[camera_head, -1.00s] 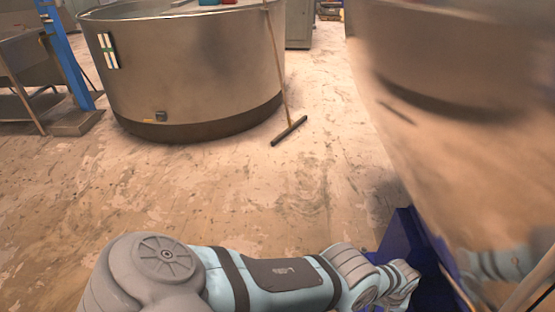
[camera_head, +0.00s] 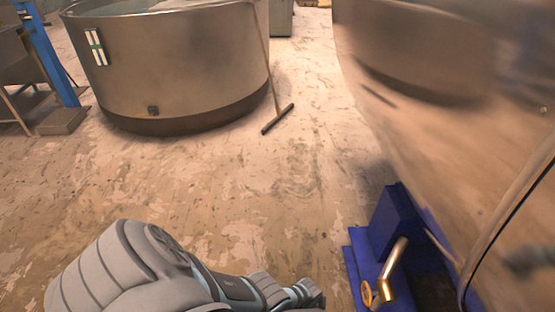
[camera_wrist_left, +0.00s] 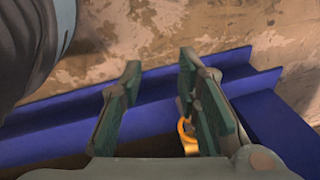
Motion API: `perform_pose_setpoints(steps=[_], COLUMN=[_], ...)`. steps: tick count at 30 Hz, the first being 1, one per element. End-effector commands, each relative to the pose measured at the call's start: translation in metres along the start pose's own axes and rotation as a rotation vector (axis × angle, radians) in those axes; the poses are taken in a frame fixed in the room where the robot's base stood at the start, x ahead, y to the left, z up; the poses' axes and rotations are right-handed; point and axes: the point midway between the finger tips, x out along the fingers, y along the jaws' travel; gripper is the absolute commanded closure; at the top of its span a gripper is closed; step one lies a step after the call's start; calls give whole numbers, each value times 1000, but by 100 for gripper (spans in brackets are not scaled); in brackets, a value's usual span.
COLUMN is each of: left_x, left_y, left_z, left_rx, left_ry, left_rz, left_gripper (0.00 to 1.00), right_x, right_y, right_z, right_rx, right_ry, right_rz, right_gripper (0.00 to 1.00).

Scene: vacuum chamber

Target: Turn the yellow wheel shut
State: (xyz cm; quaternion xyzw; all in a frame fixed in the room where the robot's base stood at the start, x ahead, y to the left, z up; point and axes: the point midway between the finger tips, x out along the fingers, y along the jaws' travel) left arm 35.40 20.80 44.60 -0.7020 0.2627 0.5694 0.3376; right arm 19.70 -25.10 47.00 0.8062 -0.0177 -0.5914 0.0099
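The yellow wheel (camera_head: 367,293) is a small ring on the end of a shiny brass pipe (camera_head: 393,268), low at the right of the head view beside a blue stand. In the left wrist view the wheel (camera_wrist_left: 187,136) shows partly, next to the right-hand finger, which hides some of it. My left gripper (camera_wrist_left: 161,95) is open, with its two green-padded fingers apart and nothing held between them. I cannot tell whether a finger touches the wheel. In the head view my left arm comes in at the bottom, and its fingers are not visible. My right gripper is in neither view.
The blue stand (camera_head: 397,215) sits against a big shiny metal vessel (camera_head: 460,110) at the right. A thin pipe (camera_head: 505,215) runs down the vessel. A round metal tank (camera_head: 180,70) and a broom (camera_head: 278,118) stand farther back. The floor between is clear.

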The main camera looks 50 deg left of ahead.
Motion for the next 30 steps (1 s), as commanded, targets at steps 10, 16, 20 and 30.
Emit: perform_pose_setpoints(steps=[10,16,20,30], left_x=[-7,-7,-7,-7], left_y=[46,56,57,57], left_z=[67,80,81,80], left_rx=[-7,-7,-7,-7], left_ry=[-85,-103,-104,-104], left_rz=[59,73,74,74], left_gripper=[70,70,70,70], right_x=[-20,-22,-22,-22], right_y=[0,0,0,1], right_z=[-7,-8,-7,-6], right_rx=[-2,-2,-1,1], right_ry=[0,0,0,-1], right_rz=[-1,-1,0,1], right_gripper=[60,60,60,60])
